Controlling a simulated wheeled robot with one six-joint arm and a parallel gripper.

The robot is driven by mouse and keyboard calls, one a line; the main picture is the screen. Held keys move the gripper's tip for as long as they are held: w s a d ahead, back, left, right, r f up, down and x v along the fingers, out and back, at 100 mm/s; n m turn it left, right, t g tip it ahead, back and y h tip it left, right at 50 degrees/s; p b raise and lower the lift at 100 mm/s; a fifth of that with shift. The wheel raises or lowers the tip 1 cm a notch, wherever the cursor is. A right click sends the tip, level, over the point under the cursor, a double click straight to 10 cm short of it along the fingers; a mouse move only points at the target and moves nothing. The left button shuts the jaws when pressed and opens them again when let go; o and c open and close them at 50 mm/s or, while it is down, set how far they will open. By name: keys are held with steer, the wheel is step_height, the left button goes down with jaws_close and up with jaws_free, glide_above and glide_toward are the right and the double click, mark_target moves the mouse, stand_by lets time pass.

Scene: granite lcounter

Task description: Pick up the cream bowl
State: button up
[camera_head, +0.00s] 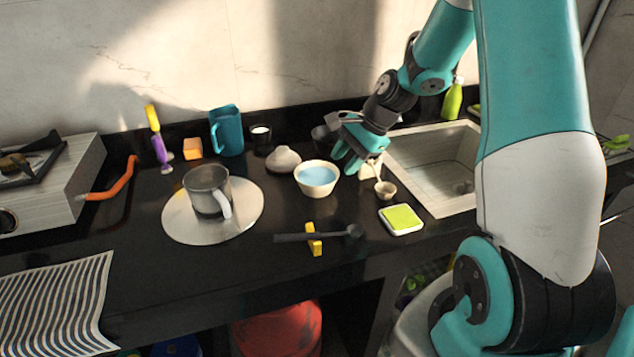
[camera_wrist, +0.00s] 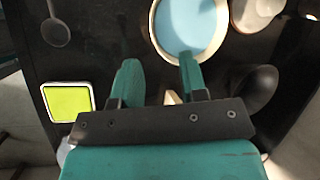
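The cream bowl (camera_head: 317,189), with a light blue inside, stands upright on the black counter left of the sink. In the wrist view the bowl (camera_wrist: 156,38) is at the top, right of centre. My gripper (camera_head: 344,162) is open, just right of and behind the bowl in the head view. In the wrist view my gripper (camera_wrist: 158,66) has its two fingers apart, with nothing held between them. The right fingertip overlaps the bowl's near rim there; I cannot tell whether it touches. The left finger is over bare counter.
A small cream scoop (camera_head: 386,190) and a green sponge in a white dish (camera_head: 401,219) lie near the sink (camera_head: 440,197). A dark ladle (camera_head: 300,237) lies in front of the bowl. A metal mug (camera_head: 205,189) stands further left.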

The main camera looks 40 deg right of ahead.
mark_target(320, 196)
steer(key=x, duration=0.8)
steer(key=shift+s+a+f+p, duration=0.1)
steer(key=shift+f+p, duration=0.05)
steer(key=shift+p, duration=0.25)
jaws_close()
